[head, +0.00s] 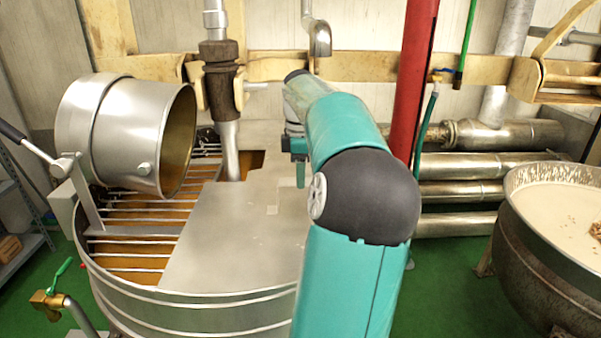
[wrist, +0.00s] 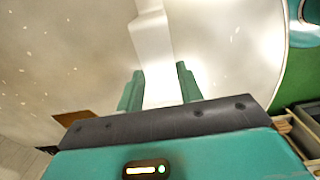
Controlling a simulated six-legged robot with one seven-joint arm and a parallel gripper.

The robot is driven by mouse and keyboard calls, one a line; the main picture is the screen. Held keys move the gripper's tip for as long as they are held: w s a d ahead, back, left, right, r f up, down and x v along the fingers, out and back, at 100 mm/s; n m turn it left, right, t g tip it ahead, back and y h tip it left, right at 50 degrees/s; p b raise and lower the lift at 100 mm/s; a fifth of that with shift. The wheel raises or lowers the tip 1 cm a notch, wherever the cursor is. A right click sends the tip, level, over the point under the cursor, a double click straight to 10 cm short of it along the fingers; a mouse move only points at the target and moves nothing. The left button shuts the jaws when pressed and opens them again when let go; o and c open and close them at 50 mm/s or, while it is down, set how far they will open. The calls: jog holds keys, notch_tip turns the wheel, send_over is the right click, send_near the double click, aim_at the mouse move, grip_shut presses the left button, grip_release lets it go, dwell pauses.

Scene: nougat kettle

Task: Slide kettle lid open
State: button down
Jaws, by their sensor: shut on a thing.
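The kettle (head: 190,316) is a wide round metal vessel at the lower left of the head view. Its flat grey lid (head: 225,245) covers the right part of the top. The left part is open under a grate of bars, with brown showing between them. My gripper (head: 299,170) is over the lid's right side, mostly hidden by my teal arm. In the wrist view my gripper (wrist: 158,82) has its green fingers on either side of a pale upright handle (wrist: 152,40) on the lid (wrist: 80,60). The gripper is shut on this handle.
A tilted metal drum (head: 125,130) sits over the grate. A vertical shaft (head: 222,90) goes down through the lid's back edge. A red post (head: 415,80) stands behind my arm. A second kettle (head: 545,265) with pale contents is at right.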

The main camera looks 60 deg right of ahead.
jog(key=s+d, duration=0.5)
jog(key=s, duration=0.6)
jog(key=s+d, duration=0.6)
jog(key=s, duration=0.6)
jog(key=shift+d, duration=0.3)
jog(key=c, duration=0.9)
grip_release()
jog(key=shift+w, duration=0.1)
jog(key=shift+r, duration=0.1)
jog(key=shift+r, duration=5.85)
